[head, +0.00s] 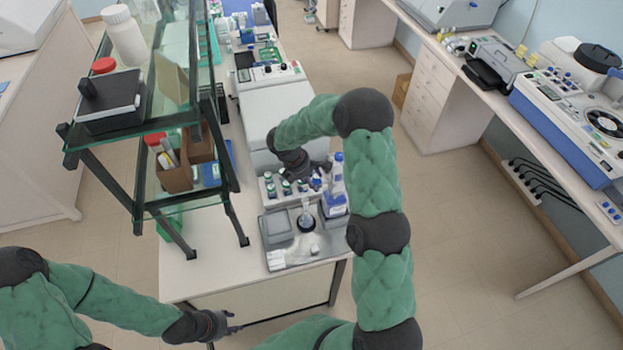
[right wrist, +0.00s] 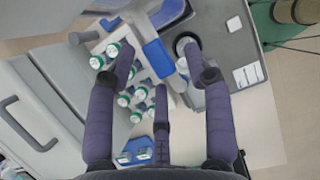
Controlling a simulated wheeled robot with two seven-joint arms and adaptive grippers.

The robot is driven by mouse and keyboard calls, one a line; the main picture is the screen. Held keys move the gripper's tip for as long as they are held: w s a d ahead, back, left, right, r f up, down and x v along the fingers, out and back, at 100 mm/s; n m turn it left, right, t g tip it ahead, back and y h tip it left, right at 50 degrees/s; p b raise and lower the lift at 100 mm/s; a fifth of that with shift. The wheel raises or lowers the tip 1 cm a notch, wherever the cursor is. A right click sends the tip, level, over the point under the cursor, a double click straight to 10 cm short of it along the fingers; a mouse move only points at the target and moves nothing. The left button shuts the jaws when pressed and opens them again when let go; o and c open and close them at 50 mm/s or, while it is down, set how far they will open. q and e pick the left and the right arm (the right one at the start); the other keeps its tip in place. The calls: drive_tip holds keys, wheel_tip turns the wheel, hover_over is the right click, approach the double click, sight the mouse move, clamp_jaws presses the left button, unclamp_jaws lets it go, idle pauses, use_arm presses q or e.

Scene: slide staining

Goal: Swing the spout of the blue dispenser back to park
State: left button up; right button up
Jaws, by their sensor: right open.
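The blue dispenser (head: 337,172) appears as a pale bottle with a blue top on the bench, just right of my right gripper (head: 318,180). In the right wrist view a blue bar-shaped part (right wrist: 158,58) lies between the spread fingertips of my right gripper (right wrist: 158,65), with a pale body and more blue above it. I cannot tell which part is the spout or which way it points. The right fingers are open and I see nothing held in them. My left gripper (head: 235,328) is low, by the bench's front edge, far from the dispenser; its fingers are too small to read.
Several green-and-white capped bottles (right wrist: 125,100) stand in a rack close to the right fingers. A grey tray (head: 285,262) with a small flask (head: 306,220) is in front. A glass shelf (head: 150,115) stands left. The floor to the right is clear.

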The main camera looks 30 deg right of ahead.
clamp_jaws()
